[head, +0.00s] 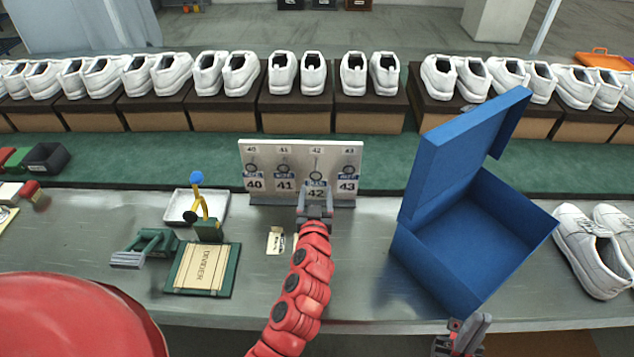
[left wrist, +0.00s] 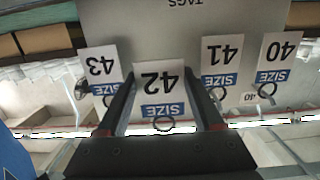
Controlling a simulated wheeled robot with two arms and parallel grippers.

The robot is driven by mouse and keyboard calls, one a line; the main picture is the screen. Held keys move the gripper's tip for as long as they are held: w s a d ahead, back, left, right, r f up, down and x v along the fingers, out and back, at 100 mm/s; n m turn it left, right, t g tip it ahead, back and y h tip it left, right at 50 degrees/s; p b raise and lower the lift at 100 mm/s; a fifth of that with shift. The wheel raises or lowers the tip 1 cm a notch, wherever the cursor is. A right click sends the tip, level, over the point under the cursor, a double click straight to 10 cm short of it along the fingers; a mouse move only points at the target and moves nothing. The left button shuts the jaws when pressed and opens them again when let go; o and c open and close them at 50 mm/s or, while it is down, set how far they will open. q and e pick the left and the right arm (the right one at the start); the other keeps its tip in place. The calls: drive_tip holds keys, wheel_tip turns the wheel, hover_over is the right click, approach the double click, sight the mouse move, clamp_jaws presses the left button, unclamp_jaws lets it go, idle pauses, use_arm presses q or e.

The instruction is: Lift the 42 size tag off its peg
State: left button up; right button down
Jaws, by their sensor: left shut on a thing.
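The white tag board (head: 301,154) stands upright on the steel bench, with labels 40 to 43 above its pegs. The 42 size tag (head: 316,191) is white with a blue SIZE band and a ring. My left gripper (head: 316,208) is shut on it from the front; the left wrist view shows the tag (left wrist: 158,92) between the two fingers (left wrist: 165,112). I cannot tell whether its ring is still around the peg. Tags 40 (head: 254,184), 41 (head: 285,184) and 43 (head: 348,185) hang beside it. My right gripper (head: 462,335) is at the bottom edge, its jaw gap unclear.
An open blue box (head: 430,255) stands to the right, with white shoes (head: 590,250) beyond it. A divider pad (head: 203,269), a white tray (head: 180,208) and a small card (head: 275,241) lie left of my left arm. Shoes on boxes line the back.

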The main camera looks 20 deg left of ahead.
use_arm(q)
drive_tip(key=shift+b+v, duration=0.55)
drive_tip(key=shift+v, duration=0.85)
drive_tip(key=shift+f, duration=0.15)
drive_tip(key=shift+s, duration=0.1)
drive_tip(key=shift+s+d+r, duration=0.2)
drive_tip(key=shift+s+r, duration=0.1)
drive_tip(key=shift+s, duration=0.25)
drive_tip(key=shift+s+d+r, duration=0.15)
drive_tip(key=shift+s+r, duration=0.15)
drive_tip(key=shift+s, duration=0.2)
drive_tip(key=shift+s+d+r, duration=0.2)
drive_tip(key=shift+s+r, duration=0.25)
drive_tip(key=shift+s, duration=0.25)
drive_tip(key=shift+s+d+r, duration=0.15)
drive_tip(key=shift+s+r, duration=0.3)
drive_tip(key=shift+s, duration=0.2)
